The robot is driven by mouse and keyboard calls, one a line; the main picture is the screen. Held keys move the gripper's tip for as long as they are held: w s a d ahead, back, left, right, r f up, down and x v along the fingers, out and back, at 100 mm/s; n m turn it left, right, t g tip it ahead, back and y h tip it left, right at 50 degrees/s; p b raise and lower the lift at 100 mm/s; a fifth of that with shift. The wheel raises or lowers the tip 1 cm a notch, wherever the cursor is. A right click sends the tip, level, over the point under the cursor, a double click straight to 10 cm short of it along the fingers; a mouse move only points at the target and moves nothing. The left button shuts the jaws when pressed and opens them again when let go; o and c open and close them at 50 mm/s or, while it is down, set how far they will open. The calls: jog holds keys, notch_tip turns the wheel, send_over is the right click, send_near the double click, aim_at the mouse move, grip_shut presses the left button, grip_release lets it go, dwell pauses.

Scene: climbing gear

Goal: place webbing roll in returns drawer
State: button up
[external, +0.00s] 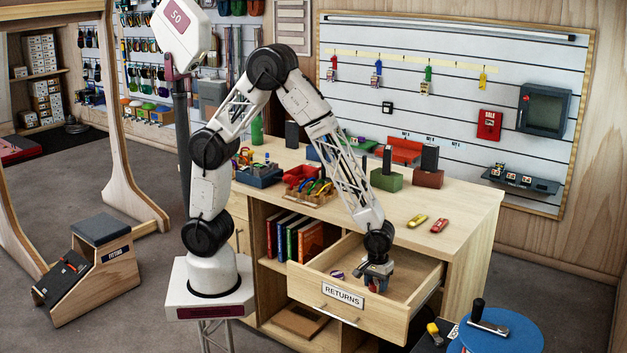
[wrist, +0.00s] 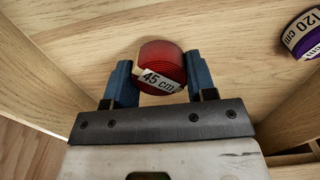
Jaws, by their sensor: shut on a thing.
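The webbing roll (wrist: 163,66) is red with a white label reading "45 cm". In the wrist view it sits between the two blue fingers of my gripper (wrist: 160,82), which is shut on it. In the external view my gripper (external: 376,284) points down inside the open returns drawer (external: 405,318), near its front panel, and mostly hides the roll. The drawer is pulled out and its front carries a "RETURNS" label. I cannot tell whether the roll touches the drawer floor.
A purple roll (wrist: 302,36) labelled "120 cm" lies in the drawer, left of my gripper in the external view. The drawer walls stand close around my gripper. The bench top (external: 465,204) above holds bins, blocks and two small items. A blue round table (external: 510,330) stands at the front right.

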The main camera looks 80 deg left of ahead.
aim_at(376, 282)
jog(key=shift+f, duration=1.15)
jog(key=shift+f, duration=0.15)
jog(key=o, duration=0.9)
notch_tip(376, 282, up, 12)
jog(key=shift+r, duration=0.1)
jog(key=shift+a+r, duration=0.1)
jog(key=shift+r, duration=0.05)
